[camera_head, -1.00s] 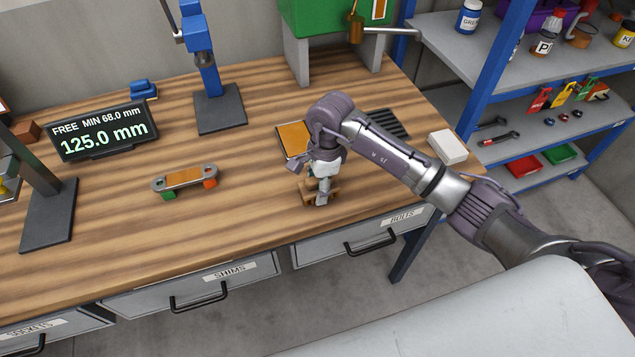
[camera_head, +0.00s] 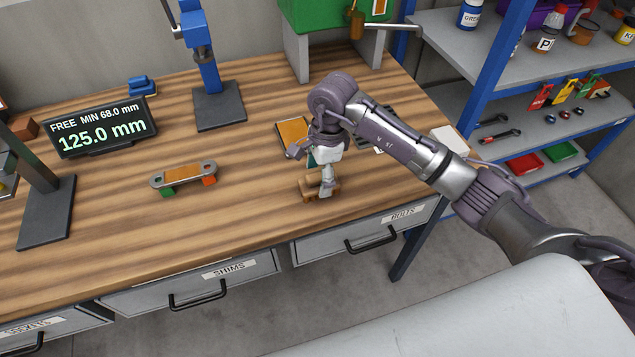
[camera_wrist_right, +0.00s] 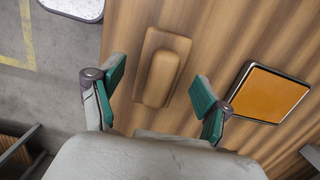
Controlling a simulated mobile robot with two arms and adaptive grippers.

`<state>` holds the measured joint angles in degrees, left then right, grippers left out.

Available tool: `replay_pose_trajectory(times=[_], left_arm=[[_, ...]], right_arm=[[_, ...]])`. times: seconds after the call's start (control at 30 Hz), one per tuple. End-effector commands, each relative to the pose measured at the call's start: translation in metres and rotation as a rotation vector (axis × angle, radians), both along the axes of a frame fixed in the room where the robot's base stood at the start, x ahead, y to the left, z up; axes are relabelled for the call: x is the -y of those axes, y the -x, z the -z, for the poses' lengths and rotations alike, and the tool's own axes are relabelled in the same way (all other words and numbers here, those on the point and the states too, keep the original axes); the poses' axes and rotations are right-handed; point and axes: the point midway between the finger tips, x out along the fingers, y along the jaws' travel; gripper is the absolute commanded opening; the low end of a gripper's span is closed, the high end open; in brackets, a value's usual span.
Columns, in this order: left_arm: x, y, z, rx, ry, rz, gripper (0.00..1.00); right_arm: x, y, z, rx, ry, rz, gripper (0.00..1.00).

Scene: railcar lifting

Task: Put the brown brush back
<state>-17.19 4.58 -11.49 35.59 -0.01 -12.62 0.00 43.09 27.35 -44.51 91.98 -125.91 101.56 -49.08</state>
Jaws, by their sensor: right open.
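The brown brush (camera_head: 312,190), a wooden block with a raised grip, lies on the workbench near its front edge, above the bolts drawer. In the right wrist view the whole brush (camera_wrist_right: 163,70) shows between and beyond the fingers. My right gripper (camera_head: 325,184) is just above the brush, pointing down. In the wrist view its green-padded fingers (camera_wrist_right: 160,86) are spread and nothing is between the pads. In the head view the gripper hides part of the brush. My left gripper is not in view.
An orange-topped dark square pad (camera_head: 293,131) lies just behind the brush. A white block (camera_head: 447,140) sits at the right edge. The bench between railcar and brush is clear.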

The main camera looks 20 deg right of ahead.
Motion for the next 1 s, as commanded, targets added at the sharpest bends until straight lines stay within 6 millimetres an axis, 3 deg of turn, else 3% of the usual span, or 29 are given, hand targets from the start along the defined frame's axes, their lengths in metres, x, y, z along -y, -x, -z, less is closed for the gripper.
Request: replay_pose_trajectory(times=[0.2, 0.4, 0.6, 1.0], left_arm=[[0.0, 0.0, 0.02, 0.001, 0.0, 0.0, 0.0], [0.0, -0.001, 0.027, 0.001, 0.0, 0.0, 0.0], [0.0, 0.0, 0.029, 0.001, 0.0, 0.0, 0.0], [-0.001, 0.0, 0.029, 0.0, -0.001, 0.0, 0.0]], right_arm=[[0.007, -0.002, -0.047, 0.007, 0.001, 0.0, 0.77], [0.01, -0.002, -0.079, 0.004, 0.0, 0.001, 0.77], [0.011, -0.001, -0.091, 0.0, 0.0, 0.0, 0.77], [0.011, -0.001, -0.092, 0.0, -0.001, 0.001, 0.77]])
